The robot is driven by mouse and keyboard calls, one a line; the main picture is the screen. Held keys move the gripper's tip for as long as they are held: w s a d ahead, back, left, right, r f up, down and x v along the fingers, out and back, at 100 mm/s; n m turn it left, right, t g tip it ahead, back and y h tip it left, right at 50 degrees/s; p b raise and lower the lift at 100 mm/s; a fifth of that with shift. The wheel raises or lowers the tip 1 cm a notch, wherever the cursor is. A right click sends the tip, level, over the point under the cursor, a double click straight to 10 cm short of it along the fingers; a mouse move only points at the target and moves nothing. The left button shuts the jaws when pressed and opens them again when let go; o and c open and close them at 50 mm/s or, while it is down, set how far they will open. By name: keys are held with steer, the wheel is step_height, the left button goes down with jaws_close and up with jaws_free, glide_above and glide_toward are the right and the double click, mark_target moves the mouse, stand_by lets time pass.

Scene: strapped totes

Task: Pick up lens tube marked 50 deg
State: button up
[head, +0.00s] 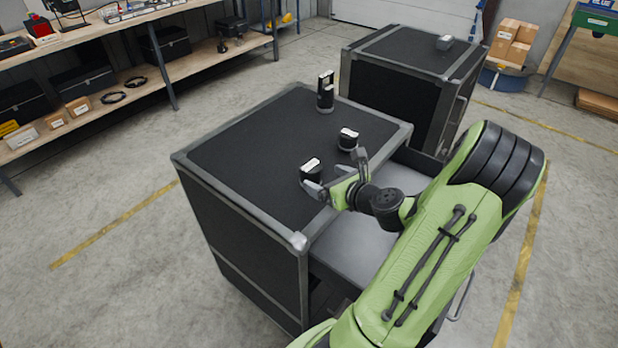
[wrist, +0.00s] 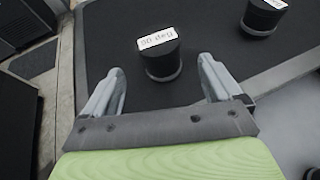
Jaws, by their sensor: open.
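The lens tube marked 50 deg (wrist: 161,56) is a short dark cylinder with a white label on top. It stands upright on the black tote top, and in the head view it is the nearest tube (head: 311,170). My gripper (wrist: 160,82) is open, its two grey fingers to either side of and just short of the tube, with nothing between them. In the head view my gripper (head: 330,193) is at the tote's right edge beside the tube. The label reads upside down in the wrist view.
A second short tube (head: 347,139) stands close behind on the same tote (head: 240,150), also in the wrist view (wrist: 262,16). A taller dark object with a light top (head: 325,92) stands farther back. A second tote (head: 400,50) behind carries a small grey item (head: 444,42).

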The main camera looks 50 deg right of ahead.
mark_target(310, 172)
steer(key=x, duration=0.4)
steer(key=b+x, duration=0.1)
steer(key=x, duration=0.3)
steer(key=shift+d+f, duration=0.1)
steer(key=shift+f, duration=0.2)
steer(key=shift+s, duration=0.15)
steer(key=shift+c, duration=0.4)
steer(key=shift+r, duration=0.1)
steer(key=c, duration=1.2)
